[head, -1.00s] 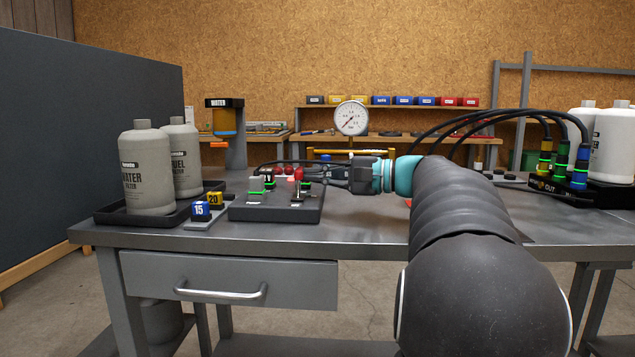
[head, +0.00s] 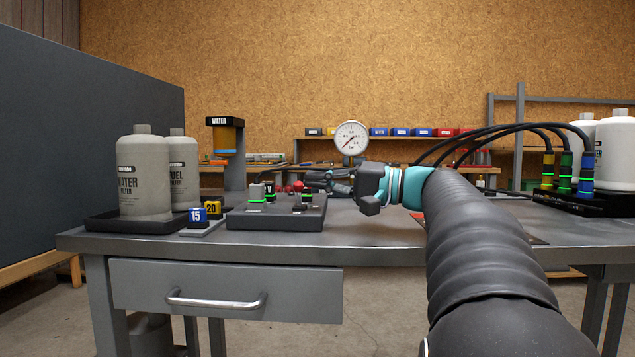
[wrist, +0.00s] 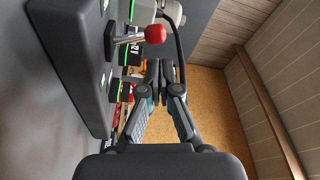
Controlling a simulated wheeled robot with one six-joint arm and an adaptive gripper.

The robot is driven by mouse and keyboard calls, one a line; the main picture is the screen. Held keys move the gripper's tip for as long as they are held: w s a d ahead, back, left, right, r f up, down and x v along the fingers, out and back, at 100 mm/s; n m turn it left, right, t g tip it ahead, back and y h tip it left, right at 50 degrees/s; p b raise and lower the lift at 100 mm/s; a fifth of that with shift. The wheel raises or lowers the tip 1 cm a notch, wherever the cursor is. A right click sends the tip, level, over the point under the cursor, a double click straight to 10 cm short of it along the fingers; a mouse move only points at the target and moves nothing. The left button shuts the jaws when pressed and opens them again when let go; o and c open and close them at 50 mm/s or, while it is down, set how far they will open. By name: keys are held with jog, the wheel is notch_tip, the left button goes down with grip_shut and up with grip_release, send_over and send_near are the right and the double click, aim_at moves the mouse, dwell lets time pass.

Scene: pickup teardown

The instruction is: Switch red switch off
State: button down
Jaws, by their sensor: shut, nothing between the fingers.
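The switch box (head: 272,222) is a dark slab on the workbench, with several levers and green-lit strips. A red knob (head: 298,187) shows at its back right, partly crowded by other parts. My gripper (head: 316,180) is above the back right of the box, its fingers pointing left. In the wrist view a red ball knob (wrist: 155,33) on a metal lever stands out from the box (wrist: 70,45). My gripper (wrist: 158,70) is shut and empty beside that knob, with a gap visible in the picture. The lever's exact position is hard to tell.
Blue and yellow number blocks (head: 205,211) stand left of the box. A tray (head: 110,222) with grey filter bottles is farther left. Black hoses (head: 500,128) arch behind my arm to connectors at right. A pressure gauge (head: 351,138) stands behind.

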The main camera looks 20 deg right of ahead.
jog(key=d, duration=0.1)
jog(key=d+r+p, duration=0.1)
jog(key=w+d+p, duration=0.1)
jog(key=shift+d+r, duration=0.2)
jog(key=shift+d, duration=0.1)
jog(key=v, duration=0.7)
jog(key=shift+s+d+f, duration=0.25)
jog(key=shift+s+d, duration=0.4)
